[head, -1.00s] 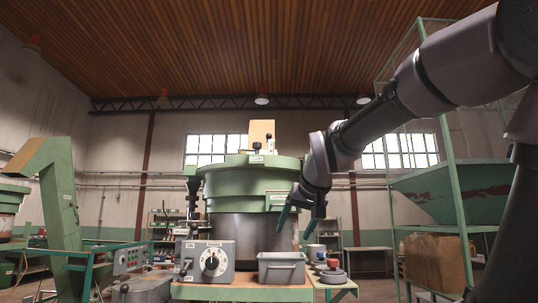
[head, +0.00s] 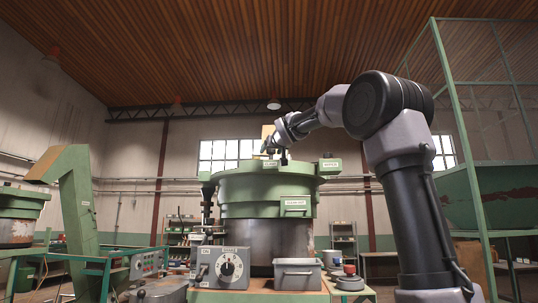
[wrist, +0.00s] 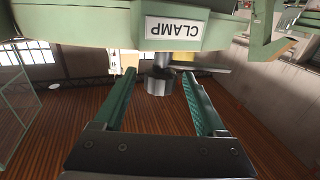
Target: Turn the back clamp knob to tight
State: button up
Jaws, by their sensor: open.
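The green hopper (head: 262,188) stands on a bench in the middle of the head view. In the wrist view its rim (wrist: 70,22) carries an upside-down CLAMP label (wrist: 174,28). A dark grey knob (wrist: 158,84) shows beside this rim, with a flat grey bar (wrist: 205,68) near its base. My gripper (wrist: 157,76) is open, one green finger on each side of the knob in the picture, with gaps on both sides. Whether the knob is at fingertip depth I cannot tell. In the head view my gripper (head: 276,150) is at the hopper's top, and the knob cannot be made out.
A grey control box with a dial (head: 220,267) and a grey bin (head: 297,274) stand on the bench in front. A green chute (head: 75,205) rises at left. A green frame (head: 465,150) with a large hopper stands at right.

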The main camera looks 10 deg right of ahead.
aim_at(269, 153)
jog(key=shift+w, duration=2)
grip_shut()
